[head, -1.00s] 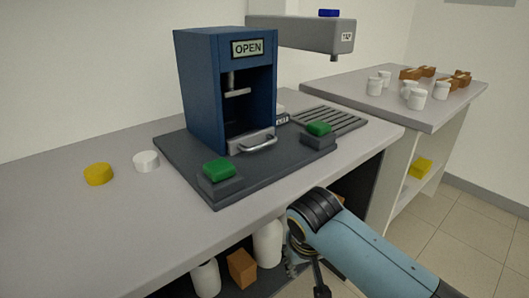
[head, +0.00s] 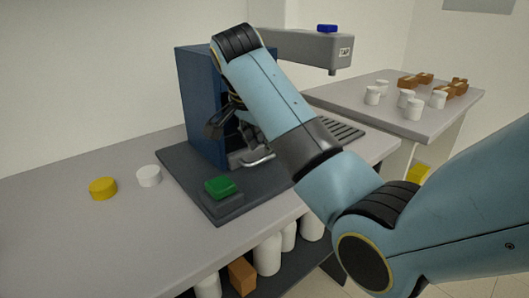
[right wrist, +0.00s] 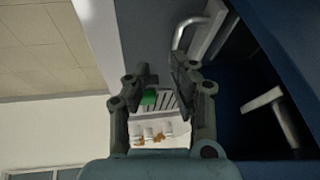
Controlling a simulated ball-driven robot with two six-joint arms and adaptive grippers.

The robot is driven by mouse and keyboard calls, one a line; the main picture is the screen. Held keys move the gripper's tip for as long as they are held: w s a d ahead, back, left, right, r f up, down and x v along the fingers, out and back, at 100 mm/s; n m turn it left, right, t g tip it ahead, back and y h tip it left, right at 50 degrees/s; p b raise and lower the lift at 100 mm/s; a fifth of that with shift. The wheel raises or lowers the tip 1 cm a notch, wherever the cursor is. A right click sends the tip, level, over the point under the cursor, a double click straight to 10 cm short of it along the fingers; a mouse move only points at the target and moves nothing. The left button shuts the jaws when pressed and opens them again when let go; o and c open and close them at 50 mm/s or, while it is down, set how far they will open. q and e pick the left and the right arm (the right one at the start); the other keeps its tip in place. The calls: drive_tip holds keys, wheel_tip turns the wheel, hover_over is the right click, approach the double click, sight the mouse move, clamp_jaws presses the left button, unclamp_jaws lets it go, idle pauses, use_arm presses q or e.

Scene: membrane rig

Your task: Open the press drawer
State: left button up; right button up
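The blue press (head: 200,105) stands on a dark base plate on the counter, its front partly covered by my right arm. The drawer's silver handle (head: 258,160) shows low on the press front; it also shows in the right wrist view (right wrist: 182,34), beside the pale drawer front (right wrist: 207,36). The drawer looks shut. My right gripper (head: 232,132) is in front of the press opening, just above and left of the handle. In the right wrist view its fingers (right wrist: 163,76) are apart with nothing between them; the handle lies outside them. My left gripper is out of view.
A green button (head: 219,186) is on the base plate's near corner; another green button (right wrist: 148,97) shows in the right wrist view. A yellow puck (head: 103,188) and a white puck (head: 148,176) lie left. A grey tap arm (head: 310,48) overhangs behind.

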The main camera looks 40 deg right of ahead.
sight(266, 157)
drive_tip(key=shift+m, duration=0.9)
drive_tip(key=w+d+f, duration=0.1)
drive_tip(key=f, duration=0.1)
drive_tip(key=w+d+f, duration=0.1)
drive_tip(key=w+f, duration=0.1)
drive_tip(key=w+d+f, duration=0.1)
drive_tip(key=d+f, duration=0.1)
drive_tip(key=shift+w+f, duration=0.25)
drive_tip(key=shift+f, duration=0.15)
clamp_jaws()
